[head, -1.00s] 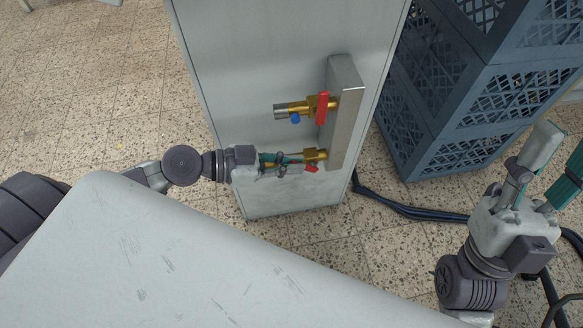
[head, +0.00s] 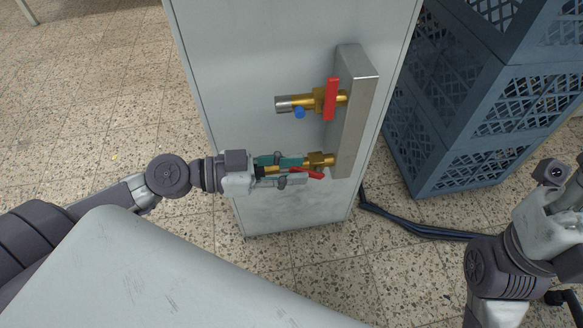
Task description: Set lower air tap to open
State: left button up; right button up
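The lower air tap (head: 319,160) is a brass valve low on a grey metal bar. Its red lever (head: 309,174) lies nearly along the pipe, tilted slightly down to the right; its left end is partly hidden by my gripper. My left gripper (head: 291,170) reaches in from the left at the tap's left end. Its fingers look apart, one above and one below the pipe and lever end; contact cannot be told. The upper tap (head: 319,98) has a red lever standing upright across its pipe. My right gripper (head: 560,198) is at the right edge, its fingertips cut off.
The taps sit on a light grey cabinet (head: 265,60). Blue plastic crates (head: 455,130) are stacked to its right. Dark hoses (head: 415,228) run on the speckled tile floor. A pale surface (head: 130,275) fills the lower left foreground.

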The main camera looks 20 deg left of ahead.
pick_arm(q)
jog(key=shift+s, duration=0.1)
dwell(0.3)
jog(key=shift+s+a, duration=0.25)
jog(key=shift+a, duration=0.05)
jog(key=v, duration=1.1)
jog(key=shift+r, duration=0.1)
